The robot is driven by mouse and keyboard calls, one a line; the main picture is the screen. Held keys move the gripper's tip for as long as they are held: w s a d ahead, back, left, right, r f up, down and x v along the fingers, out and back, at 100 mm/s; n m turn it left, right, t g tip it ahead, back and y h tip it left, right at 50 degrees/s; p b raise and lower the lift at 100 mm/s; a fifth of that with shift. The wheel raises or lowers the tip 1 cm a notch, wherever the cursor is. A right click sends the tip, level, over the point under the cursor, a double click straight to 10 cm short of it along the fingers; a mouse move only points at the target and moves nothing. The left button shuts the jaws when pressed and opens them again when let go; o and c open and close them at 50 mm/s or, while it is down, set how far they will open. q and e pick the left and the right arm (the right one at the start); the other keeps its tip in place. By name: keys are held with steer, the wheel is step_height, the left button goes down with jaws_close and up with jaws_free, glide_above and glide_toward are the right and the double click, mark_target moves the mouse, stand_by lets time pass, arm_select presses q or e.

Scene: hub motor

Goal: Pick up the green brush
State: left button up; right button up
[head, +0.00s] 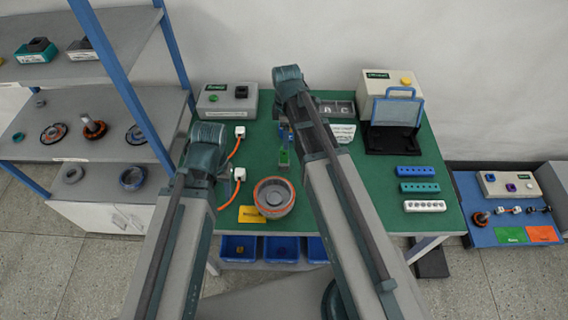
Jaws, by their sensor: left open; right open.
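Only arm links and dark teal joints show clearly. I make out no fingers of either gripper.
An orange-rimmed round motor part (274,197) and a yellow card (252,215) lie near the table's front. Orange cables (236,148) lie left. A shelf (75,140) stands left.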

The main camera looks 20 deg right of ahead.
mark_target(284, 157)
step_height(284, 157, down, 6)
steer(key=b, duration=0.4)
steer(key=shift+r, duration=0.25)
arm_select(q)
step_height(284, 157, down, 5)
steer(key=shift+f, duration=0.2)
step_height(284, 157, down, 4)
steer(key=b, duration=0.4)
steer(key=shift+f, duration=0.15)
arm_select(e)
steer(key=f, duration=0.2)
steer(key=a+f, duration=0.1)
steer(key=f, duration=0.1)
steer(key=shift+s+f, duration=0.1)
steer(key=shift+s, duration=0.2)
arm_select(q)
steer(key=shift+f+b, duration=0.5)
steer(key=shift+b, duration=0.25)
arm_select(e)
steer(key=shift+d+f, duration=0.1)
steer(key=shift+f, duration=0.45)
arm_select(q)
steer(key=shift+r, duration=0.1)
arm_select(e)
steer(key=shift+r, duration=0.15)
steer(key=shift+c, duration=0.2)
jaws_close()
